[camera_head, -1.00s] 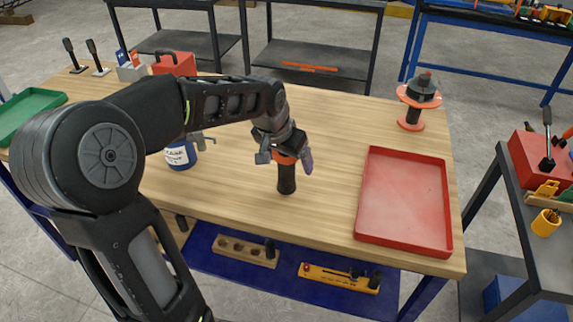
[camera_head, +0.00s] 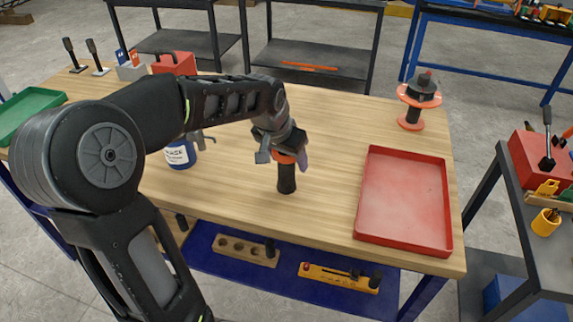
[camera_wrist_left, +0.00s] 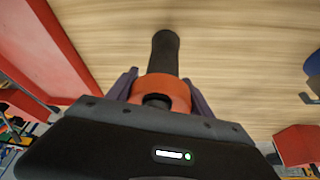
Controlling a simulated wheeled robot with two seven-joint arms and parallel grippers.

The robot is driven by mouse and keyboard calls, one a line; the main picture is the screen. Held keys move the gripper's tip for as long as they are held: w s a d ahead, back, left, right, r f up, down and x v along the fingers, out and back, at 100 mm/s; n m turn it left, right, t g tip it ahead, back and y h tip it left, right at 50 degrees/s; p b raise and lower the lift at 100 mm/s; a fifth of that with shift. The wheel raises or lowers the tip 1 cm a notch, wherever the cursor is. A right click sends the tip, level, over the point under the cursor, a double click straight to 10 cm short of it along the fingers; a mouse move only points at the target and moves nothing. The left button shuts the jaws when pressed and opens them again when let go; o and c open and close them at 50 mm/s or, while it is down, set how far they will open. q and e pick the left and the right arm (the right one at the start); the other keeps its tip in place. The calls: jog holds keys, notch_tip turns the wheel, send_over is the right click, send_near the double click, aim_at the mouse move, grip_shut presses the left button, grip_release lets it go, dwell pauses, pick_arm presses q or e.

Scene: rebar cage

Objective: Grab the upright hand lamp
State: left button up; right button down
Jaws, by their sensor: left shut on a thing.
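The hand lamp (camera_head: 287,180) stands upright on the wooden table, with a black body and an orange band near its top. It also shows in the left wrist view (camera_wrist_left: 165,55), where its orange band (camera_wrist_left: 163,88) lies between the fingers. My left gripper (camera_head: 285,157) is shut on the lamp around the orange part, from above. In the left wrist view the two purple-grey fingers (camera_wrist_left: 162,92) sit on either side of the band. The top of the lamp is mostly hidden by the gripper. My right gripper is not in view.
A red tray (camera_head: 403,200) lies to the right of the lamp. An orange and black spool (camera_head: 419,97) stands at the back right. A green tray (camera_head: 28,112) is at the far left. The table around the lamp is clear.

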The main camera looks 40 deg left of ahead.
pick_arm(q)
jog(key=c, duration=0.8)
jog(key=shift+o, duration=0.2)
notch_tip(320, 180, up, 10)
jog(key=shift+r, duration=0.1)
